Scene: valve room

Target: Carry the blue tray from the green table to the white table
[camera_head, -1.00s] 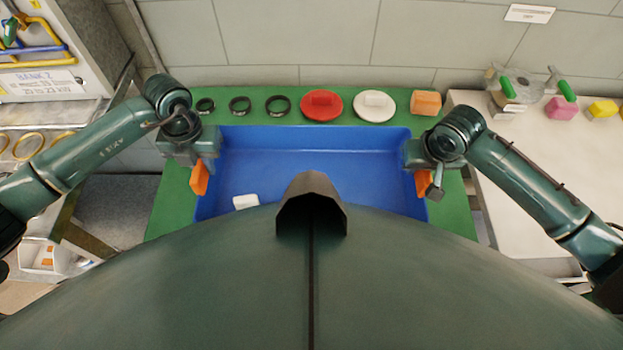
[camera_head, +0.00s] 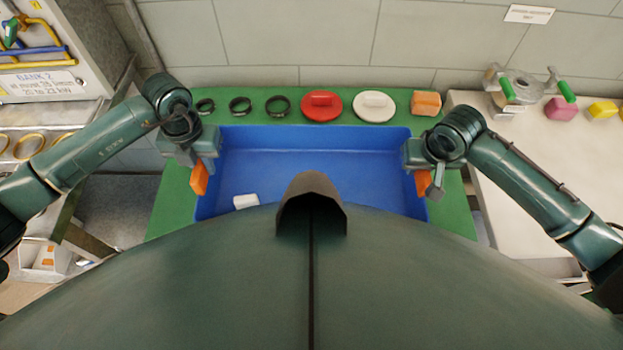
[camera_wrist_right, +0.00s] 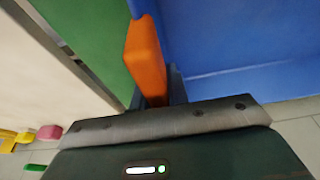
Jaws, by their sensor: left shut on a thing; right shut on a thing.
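The blue tray (camera_head: 310,165) sits on or just above the green table (camera_head: 172,205); I cannot tell whether it touches. A small white block (camera_head: 246,201) lies inside it at the left. My left gripper (camera_head: 200,172) is shut on the tray's left side at an orange handle (camera_head: 199,180). My right gripper (camera_head: 424,175) is shut on the right side at another orange handle (camera_head: 422,184). That handle also shows in the right wrist view (camera_wrist_right: 146,58), beside the blue tray wall. The white table (camera_head: 520,190) stands to the right. My own body hides the tray's near part.
Behind the tray stand several black rings (camera_head: 277,105), a red lid (camera_head: 321,106), a white lid (camera_head: 374,106) and an orange block (camera_head: 426,103). A valve (camera_head: 518,88), a pink block (camera_head: 560,109) and a yellow block (camera_head: 602,110) line the white table's back; its middle looks clear.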

